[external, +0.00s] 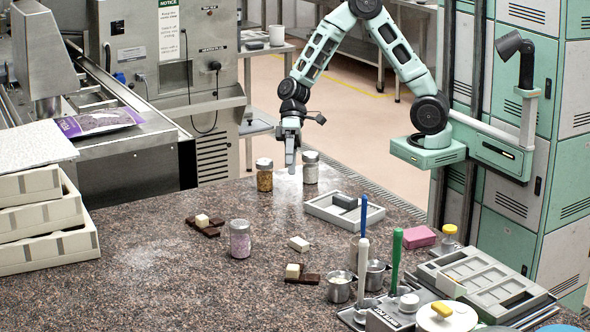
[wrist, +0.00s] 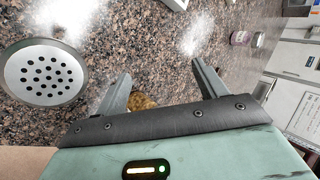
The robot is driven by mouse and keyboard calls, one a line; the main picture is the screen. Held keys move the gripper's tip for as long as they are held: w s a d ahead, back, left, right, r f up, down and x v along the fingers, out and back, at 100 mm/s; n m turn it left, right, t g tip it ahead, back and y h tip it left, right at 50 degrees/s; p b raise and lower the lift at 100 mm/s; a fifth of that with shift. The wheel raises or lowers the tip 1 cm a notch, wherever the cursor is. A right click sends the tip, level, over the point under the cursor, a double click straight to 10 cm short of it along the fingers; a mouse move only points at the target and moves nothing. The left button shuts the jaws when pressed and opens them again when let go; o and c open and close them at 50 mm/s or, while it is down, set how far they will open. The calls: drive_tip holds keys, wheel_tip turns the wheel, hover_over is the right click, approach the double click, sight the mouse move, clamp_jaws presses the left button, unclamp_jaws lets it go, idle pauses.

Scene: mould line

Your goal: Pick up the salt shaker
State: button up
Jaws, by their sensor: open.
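A clear shaker with white contents and a grey metal lid (external: 310,168), which looks like the salt shaker, stands upright on the speckled counter. In the wrist view a round perforated grey lid (wrist: 45,72), probably its own, is close at the left, outside my fingers. My gripper (external: 291,168) points down just left of this shaker in the external view. In the wrist view my gripper (wrist: 161,72) is open, its fingers apart. A jar with brown-yellow contents (external: 264,178) stands to its left; brown-yellow contents (wrist: 142,101) show between the fingers, partly hidden by the palm.
A jar with pink contents (external: 240,242) stands nearer the front and shows in the wrist view (wrist: 240,39). A pale divided tray (external: 322,212) lies right of the shakers. White powder (wrist: 197,36) is spilled on the counter. Chocolate pieces (external: 206,231) lie front left.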

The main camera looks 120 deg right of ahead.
drive_tip(key=s+d+r+m+t+p, duration=0.1)
drive_tip(key=s+d+m+p, duration=0.1)
drive_tip(key=s+d+m, duration=0.55)
drive_tip(key=m+t+y+p, duration=0.2)
drive_tip(key=m+t+p, duration=0.35)
drive_tip(key=m, duration=0.85)
approach(310, 161)
drive_tip(key=w+f+p, duration=0.2)
drive_tip(key=p, duration=0.1)
drive_tip(key=shift+w+a+f+n, duration=0.15)
drive_tip(key=shift+a+f+n, duration=0.1)
drive_tip(key=shift+f, duration=0.1)
drive_tip(key=p+x, duration=0.2)
drive_tip(key=x, duration=0.2)
drive_tip(key=shift+w+a+p, duration=0.15)
drive_tip(key=shift+a+p, duration=0.15)
drive_tip(key=shift+w+a+f, duration=0.1)
drive_tip(key=shift+w+f, duration=0.1)
drive_tip(key=shift+g, duration=0.25)
drive_tip(key=c, duration=1.1)
